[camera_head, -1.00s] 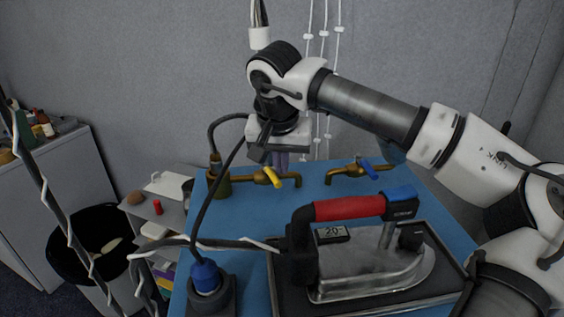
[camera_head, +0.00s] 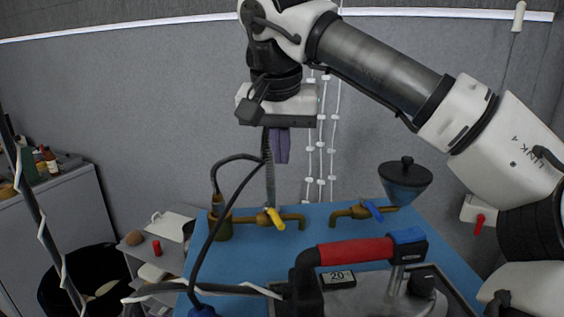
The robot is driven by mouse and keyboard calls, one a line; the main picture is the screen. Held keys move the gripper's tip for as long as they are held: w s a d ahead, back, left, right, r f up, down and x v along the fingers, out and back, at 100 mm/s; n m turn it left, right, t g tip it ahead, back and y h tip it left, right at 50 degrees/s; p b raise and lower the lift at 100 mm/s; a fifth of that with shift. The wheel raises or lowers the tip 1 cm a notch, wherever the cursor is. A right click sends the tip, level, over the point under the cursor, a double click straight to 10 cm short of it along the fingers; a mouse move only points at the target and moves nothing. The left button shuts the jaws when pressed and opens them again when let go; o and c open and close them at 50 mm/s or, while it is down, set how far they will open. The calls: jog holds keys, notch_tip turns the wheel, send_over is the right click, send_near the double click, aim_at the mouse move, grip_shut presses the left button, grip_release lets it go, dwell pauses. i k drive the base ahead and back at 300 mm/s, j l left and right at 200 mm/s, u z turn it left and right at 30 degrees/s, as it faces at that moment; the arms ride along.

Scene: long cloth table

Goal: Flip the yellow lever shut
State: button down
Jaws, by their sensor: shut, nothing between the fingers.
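The yellow lever (camera_head: 275,219) sits on a brass tap (camera_head: 248,218) at the back left of the blue table (camera_head: 330,223). It slants down to the right across the horizontal pipe. My gripper (camera_head: 282,158) hangs in the upper middle, pointing down. Its purple fingers are shut and empty, above the yellow lever in the picture and apart from it. A thin grey strip beside the fingers runs down towards the lever; I cannot tell whether it is behind the gripper.
A second brass tap (camera_head: 347,213) with a blue lever (camera_head: 373,210) stands to the right, near a blue funnel with a black lid (camera_head: 404,182). A red-handled iron (camera_head: 355,251) fills the front. A dark cable (camera_head: 215,240) rises on the left.

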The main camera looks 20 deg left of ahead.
aim_at(270, 212)
jog(key=k, duration=1)
